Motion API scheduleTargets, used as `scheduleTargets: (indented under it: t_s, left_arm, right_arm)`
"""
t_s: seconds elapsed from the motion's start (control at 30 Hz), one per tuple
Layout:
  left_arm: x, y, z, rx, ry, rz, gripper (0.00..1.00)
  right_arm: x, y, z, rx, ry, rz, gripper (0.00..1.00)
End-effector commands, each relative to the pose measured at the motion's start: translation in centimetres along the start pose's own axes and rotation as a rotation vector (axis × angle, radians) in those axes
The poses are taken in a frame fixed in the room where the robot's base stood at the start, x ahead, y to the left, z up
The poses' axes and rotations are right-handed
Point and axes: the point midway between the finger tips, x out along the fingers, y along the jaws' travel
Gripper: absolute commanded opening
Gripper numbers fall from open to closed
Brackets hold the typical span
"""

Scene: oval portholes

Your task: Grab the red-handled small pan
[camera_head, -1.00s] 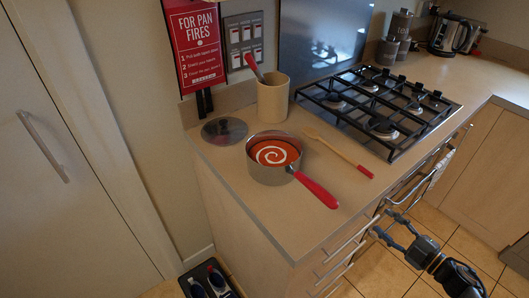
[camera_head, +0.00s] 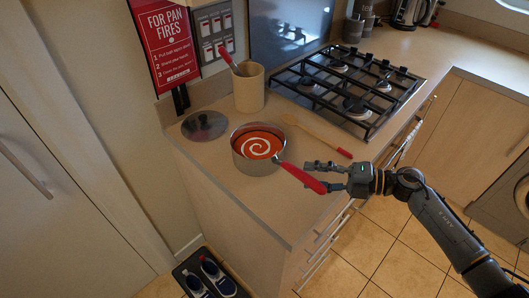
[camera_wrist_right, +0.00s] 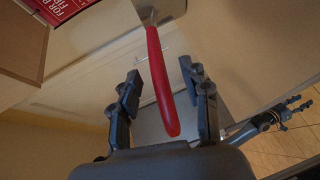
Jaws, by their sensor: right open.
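The small pan (camera_head: 254,165) stands on the counter corner with red soup and a white swirl in it. Its red handle (camera_head: 302,178) points towards the lower right, over the counter's edge. My right gripper (camera_head: 318,176) is open at the handle's outer end. In the right wrist view the red handle (camera_wrist_right: 158,75) runs between the two open fingers (camera_wrist_right: 161,78), with gaps on both sides. The pan's body is mostly cut off there. My left gripper (camera_wrist_right: 290,110) shows small at the right of that view; its jaws are unclear.
A wooden spoon (camera_head: 318,136) lies behind the handle. The gas hob (camera_head: 350,85) is further back. Shoes (camera_head: 213,275) lie on the floor mat below.

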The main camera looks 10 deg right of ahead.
Motion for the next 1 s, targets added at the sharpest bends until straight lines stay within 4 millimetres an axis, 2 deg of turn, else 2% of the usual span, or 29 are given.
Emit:
scheduleTargets:
  t_s: [0.13,0.3,0.6,0.83,1.0]
  left_arm:
    - [-1.9,-0.4,0.0,0.002,-0.002,-0.005,0.40]
    - [-2.6,-0.5,-0.1,0.002,-0.003,-0.005,0.40]
    - [-2.6,-0.7,0.0,0.001,-0.004,-0.008,0.40]
    - [-2.6,-0.7,0.0,0.000,-0.004,-0.008,0.40]
    - [-2.6,-0.7,0.0,0.000,-0.004,-0.008,0.40]
  right_arm:
    - [2.2,0.8,-0.2,0.002,0.002,0.004,0.46]
    - [4.4,0.5,-0.1,0.002,0.000,0.003,0.46]
    - [4.9,0.2,-0.1,0.000,-0.001,0.000,0.46]
    - [4.9,0.2,-0.1,0.000,0.000,0.001,0.00]
    - [4.9,0.2,-0.1,0.000,0.000,0.001,0.00]
